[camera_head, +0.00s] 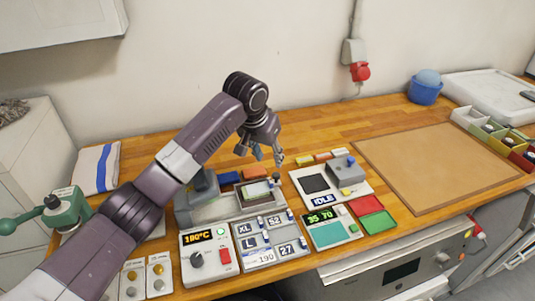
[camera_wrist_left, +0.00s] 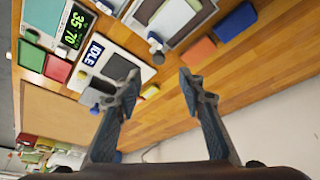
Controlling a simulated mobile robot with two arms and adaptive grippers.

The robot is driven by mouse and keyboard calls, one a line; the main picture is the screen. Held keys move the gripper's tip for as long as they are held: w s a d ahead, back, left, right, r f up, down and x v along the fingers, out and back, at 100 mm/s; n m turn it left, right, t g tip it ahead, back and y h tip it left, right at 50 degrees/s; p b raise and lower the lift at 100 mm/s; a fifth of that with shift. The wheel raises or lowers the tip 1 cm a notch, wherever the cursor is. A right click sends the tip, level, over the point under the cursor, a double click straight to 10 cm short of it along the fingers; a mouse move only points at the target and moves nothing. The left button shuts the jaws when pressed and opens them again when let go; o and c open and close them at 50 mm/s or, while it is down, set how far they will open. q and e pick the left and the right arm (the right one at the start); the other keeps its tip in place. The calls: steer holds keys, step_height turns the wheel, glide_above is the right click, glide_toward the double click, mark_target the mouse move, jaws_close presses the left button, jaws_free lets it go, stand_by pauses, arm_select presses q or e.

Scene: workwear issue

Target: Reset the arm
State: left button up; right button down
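My left gripper (camera_head: 262,158) hangs above the back part of the workbench, over the gap between the heat press and the IDLE device. In the left wrist view my left gripper (camera_wrist_left: 158,85) has its two fingers spread wide, with only bare wood between them. It is open and empty. My left arm (camera_head: 180,160) reaches in from the lower left across the bench. My right gripper is in neither view.
Below the gripper are a press (camera_head: 215,207), size panels (camera_head: 265,240) and the IDLE device (camera_head: 322,182). A brown mat (camera_head: 436,170) lies to the right, a blue bowl (camera_head: 425,92) behind it. A folded towel (camera_head: 96,168) and green hand press (camera_head: 62,212) are left.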

arm_select(q)
steer(key=shift+s+a+r, duration=0.1)
steer(key=shift+s+r, duration=0.1)
steer(key=shift+r, duration=0.4)
